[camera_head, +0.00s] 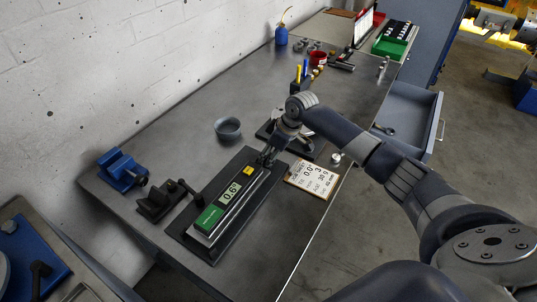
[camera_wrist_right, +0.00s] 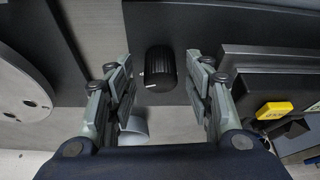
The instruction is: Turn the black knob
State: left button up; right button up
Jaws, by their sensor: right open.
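The black knob (camera_wrist_right: 160,68) shows in the right wrist view, ribbed, with a white mark on its lower left side. It stands between and slightly beyond the fingertips of my right gripper (camera_wrist_right: 160,85). The fingers are spread, one on each side of the knob, with a gap on both sides. In the head view my right gripper (camera_head: 268,158) is at the far end of a dark base plate (camera_head: 180,228) with a green display reading 0.6° (camera_head: 231,192). The knob is hidden there. My left gripper is not in view.
A card (camera_head: 312,178) lies right of the right gripper. A grey bowl (camera_head: 227,128), a blue vise (camera_head: 122,168) and a black clamp (camera_head: 165,198) are on the left. An open drawer (camera_head: 405,115) juts out at the right.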

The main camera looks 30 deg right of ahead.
jog(key=shift+f, duration=0.2)
jog(key=c, duration=1.1)
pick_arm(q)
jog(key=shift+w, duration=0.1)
pick_arm(e)
jog(key=shift+o, duration=0.2)
jog(key=shift+n, duration=0.4)
